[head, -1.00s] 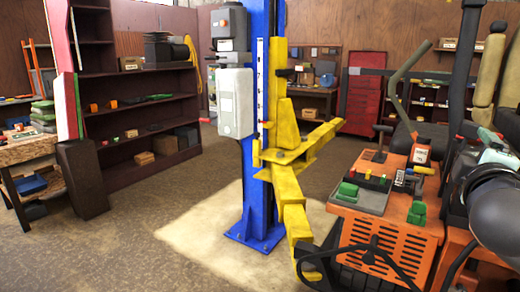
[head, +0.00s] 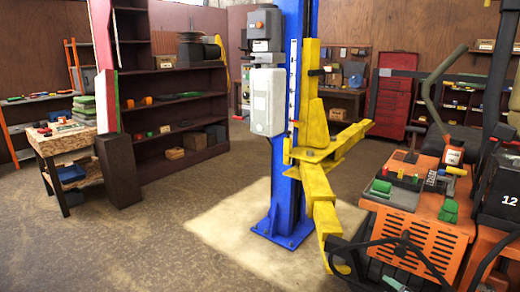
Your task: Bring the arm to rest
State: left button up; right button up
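Neither of my grippers shows in the head view, and no clear part of my arms does either. A blue lift post (head: 291,130) stands in the middle on a pale floor patch. Its yellow lift arm (head: 320,185) reaches forward and down towards the orange mower (head: 425,235) at the right. A grey control box (head: 267,102) is fixed to the post's left side.
A wooden workbench (head: 62,143) stands at the left, beside a dark post base (head: 119,170). Dark shelves (head: 180,125) and a red tool cabinet (head: 394,105) stand behind. The brown floor at the front left (head: 130,245) is clear.

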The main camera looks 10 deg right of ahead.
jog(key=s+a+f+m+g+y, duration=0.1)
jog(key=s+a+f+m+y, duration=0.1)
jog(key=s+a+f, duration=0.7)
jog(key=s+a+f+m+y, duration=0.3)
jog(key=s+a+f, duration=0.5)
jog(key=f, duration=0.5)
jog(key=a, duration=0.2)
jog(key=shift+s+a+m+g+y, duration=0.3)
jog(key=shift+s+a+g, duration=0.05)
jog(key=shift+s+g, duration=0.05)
